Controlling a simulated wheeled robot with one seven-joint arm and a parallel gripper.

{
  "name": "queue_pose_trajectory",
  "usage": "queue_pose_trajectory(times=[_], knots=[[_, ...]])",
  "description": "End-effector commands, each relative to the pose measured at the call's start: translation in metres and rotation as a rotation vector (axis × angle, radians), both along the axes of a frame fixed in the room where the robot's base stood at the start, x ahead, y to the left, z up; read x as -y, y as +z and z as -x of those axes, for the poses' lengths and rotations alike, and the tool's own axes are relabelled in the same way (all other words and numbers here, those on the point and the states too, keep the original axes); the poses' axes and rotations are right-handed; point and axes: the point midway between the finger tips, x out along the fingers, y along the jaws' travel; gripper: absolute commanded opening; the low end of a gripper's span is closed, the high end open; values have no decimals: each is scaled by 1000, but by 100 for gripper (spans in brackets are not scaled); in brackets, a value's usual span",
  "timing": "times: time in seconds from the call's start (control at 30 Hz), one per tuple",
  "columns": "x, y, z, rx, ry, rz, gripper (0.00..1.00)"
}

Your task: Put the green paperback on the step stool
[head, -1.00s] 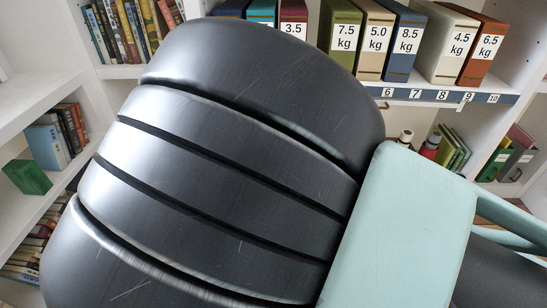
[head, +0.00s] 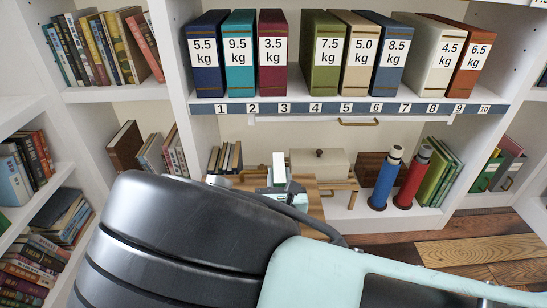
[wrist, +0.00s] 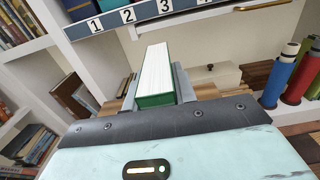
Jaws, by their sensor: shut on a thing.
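My gripper (wrist: 157,95) is shut on the green paperback (wrist: 155,75), with one grey finger on each side of it. The book's white page edge faces up and its green cover shows at the near end. In the head view the gripper (head: 279,186) holds the book (head: 279,166) in front of the lower shelf. A low wooden piece (head: 312,203), possibly the step stool, shows behind and below the gripper. It is partly hidden by my arm, and I cannot tell whether the book touches it.
A cream box (head: 322,165) stands behind. A blue bottle (head: 385,182) and a red bottle (head: 412,180) stand to the right. Above is a shelf edge (head: 345,107) with numbered labels under weight-marked binders. Bare plank floor (head: 480,250) shows at right.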

Motion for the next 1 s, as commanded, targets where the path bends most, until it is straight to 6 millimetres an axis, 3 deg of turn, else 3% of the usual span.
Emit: queue_pose_trajectory(times=[0.17, 0.53, 0.57, 0.63, 1.0], knots=[[0, -27, 0, 0, 1, 2, 0], [0, -29, 0, 1, 0, 0, 0], [0, -30, 0, -1, 1, 1, 30], [0, -30, 0, -1, 1, 0, 49], [0, -27, 2, -2, 1, 1, 49]])
